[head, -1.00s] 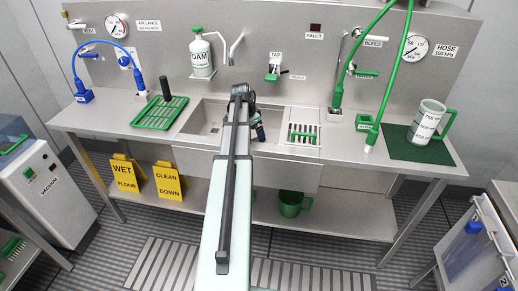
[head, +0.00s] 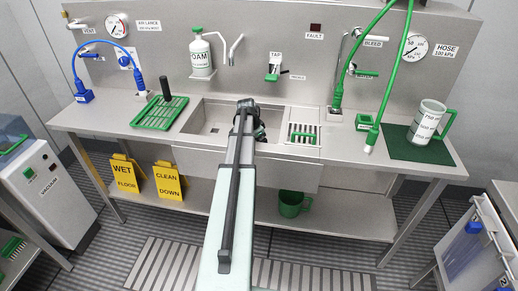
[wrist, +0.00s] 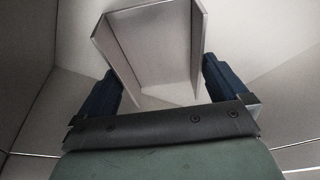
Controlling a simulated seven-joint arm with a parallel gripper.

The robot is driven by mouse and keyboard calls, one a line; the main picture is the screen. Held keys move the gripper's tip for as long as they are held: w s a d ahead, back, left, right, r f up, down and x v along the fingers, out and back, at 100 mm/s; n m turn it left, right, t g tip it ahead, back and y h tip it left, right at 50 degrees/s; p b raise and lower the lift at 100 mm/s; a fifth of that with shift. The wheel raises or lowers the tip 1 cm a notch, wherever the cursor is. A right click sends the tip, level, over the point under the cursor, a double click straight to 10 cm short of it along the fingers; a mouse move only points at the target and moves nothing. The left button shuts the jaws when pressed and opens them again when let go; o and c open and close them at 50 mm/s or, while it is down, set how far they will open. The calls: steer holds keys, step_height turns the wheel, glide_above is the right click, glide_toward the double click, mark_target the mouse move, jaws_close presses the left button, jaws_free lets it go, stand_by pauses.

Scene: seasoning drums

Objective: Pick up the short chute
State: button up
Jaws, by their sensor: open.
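The short chute (wrist: 150,50) is a plain grey metal channel with raised side walls, seen in the wrist view. It appears to lie in the sink basin (head: 208,122). My gripper (wrist: 160,68) is open, with one dark blue finger on each side of the chute's near part. I cannot tell whether either finger touches it. In the head view my arm covers the chute and most of the gripper over the sink.
The sink walls surround my gripper closely. A green-framed grate (head: 303,134) is right of the basin, and a green rack with a black-handled brush (head: 160,110) is left. The tap (head: 273,66) is behind. A green hose (head: 384,90) hangs at the right.

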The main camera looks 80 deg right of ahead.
steer(key=shift+c, duration=0.5)
steer(key=c, duration=0.7)
steer(key=shift+c, duration=0.4)
steer(key=shift+r, duration=0.2)
